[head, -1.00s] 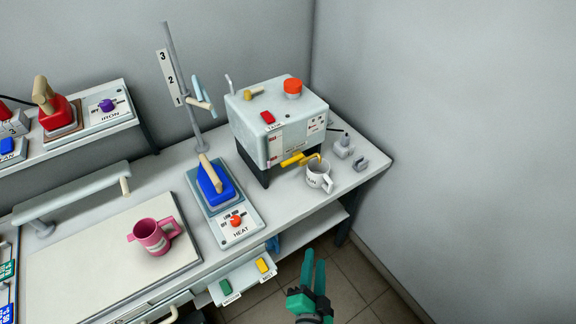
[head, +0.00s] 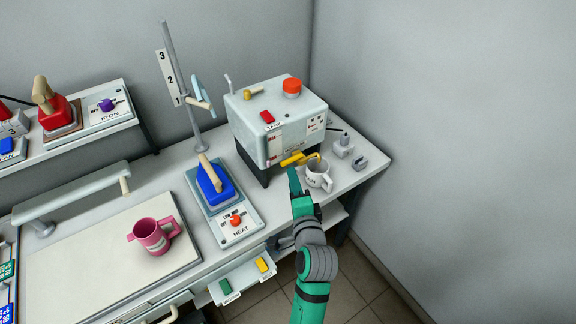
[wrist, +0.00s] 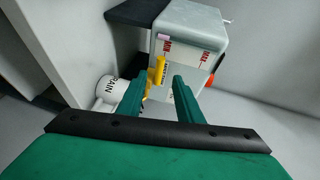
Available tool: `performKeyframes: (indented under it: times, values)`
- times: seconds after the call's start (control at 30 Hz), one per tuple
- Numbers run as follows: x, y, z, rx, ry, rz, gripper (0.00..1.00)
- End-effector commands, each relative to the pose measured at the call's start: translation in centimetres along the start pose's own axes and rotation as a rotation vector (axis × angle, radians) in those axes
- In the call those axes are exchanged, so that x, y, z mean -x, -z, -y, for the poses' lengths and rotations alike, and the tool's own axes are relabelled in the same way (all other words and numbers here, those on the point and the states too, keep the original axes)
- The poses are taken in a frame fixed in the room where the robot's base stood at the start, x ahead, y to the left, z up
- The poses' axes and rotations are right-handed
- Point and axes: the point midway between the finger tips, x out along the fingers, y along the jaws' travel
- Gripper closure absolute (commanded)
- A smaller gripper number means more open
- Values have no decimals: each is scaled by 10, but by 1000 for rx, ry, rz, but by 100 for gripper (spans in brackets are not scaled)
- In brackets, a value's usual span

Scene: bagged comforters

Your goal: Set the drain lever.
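The drain lever is the yellow handle (head: 292,160) low on the front of the grey boiler box (head: 262,142). A yellow spout beside it reaches over a white mug (head: 319,174) with dark lettering. My green gripper (head: 293,178) is just in front of and below the lever in the head view. In the wrist view the lever (wrist: 159,70) shows upright beyond and between the two fingers of my gripper (wrist: 154,88). The fingers are apart with nothing seen held between them. The white mug (wrist: 111,90), marked "RAIN" in the visible part, is left of the fingers.
A blue iron (head: 213,184) stands on the HEAT plate left of the boiler. A pink mug (head: 152,236) is on the pale board. Small grey fittings (head: 343,145) sit right of the white mug. The floor in front of the table is clear.

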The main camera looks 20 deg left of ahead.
Motion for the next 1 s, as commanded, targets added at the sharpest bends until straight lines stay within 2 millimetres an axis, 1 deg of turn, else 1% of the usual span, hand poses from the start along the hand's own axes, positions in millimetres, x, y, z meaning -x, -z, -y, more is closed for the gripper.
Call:
performKeyframes:
  times: [0.03,0.2,0.4,0.6,0.87,0.9,0.97,1.0]
  values:
    - [-10,-1,1,1,1,3,67]
    - [-41,-2,0,2,0,4,67]
    - [-68,-2,0,2,1,3,67]
    - [-80,-1,0,2,0,2,67]
    - [-81,-1,0,2,0,2,67]
    - [-81,-1,0,2,0,2,70]
    - [-81,-1,0,2,0,2,84]
    - [-81,-1,0,2,0,2,94]
